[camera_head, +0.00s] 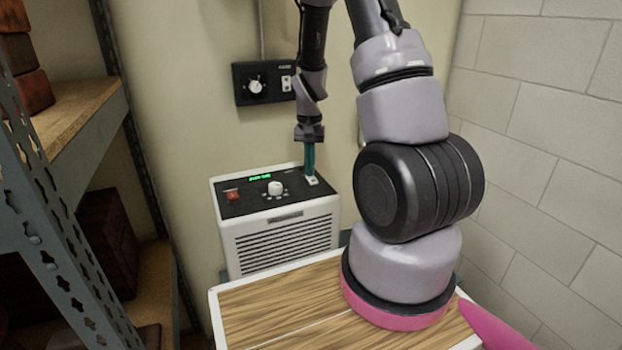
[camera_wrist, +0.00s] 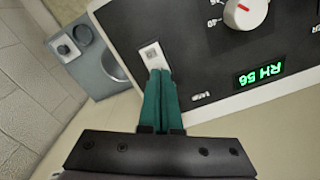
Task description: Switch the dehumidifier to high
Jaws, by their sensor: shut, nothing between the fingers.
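The dehumidifier (camera_head: 277,215) is a white box with a front grille and a black top panel. The panel carries a red switch (camera_head: 233,196) at left, a white knob (camera_head: 275,187) in the middle, a green display (camera_head: 260,178) and a small white switch (camera_head: 312,181) at right. My gripper (camera_head: 310,176) has teal fingers, shut and empty, with tips at the white switch. In the wrist view the fingertips (camera_wrist: 158,72) overlap the near end of this switch (camera_wrist: 152,54); contact is unclear. There the knob (camera_wrist: 245,12) has a red pointer, and the display (camera_wrist: 259,73) reads RH 56, upside down.
A black wall box (camera_head: 264,82) with a white dial and sockets or switches hangs behind the dehumidifier. A metal shelf (camera_head: 75,225) with dark red boxes stands at left. A wood-topped surface (camera_head: 270,310) lies in front. A block wall (camera_head: 550,150) is at right.

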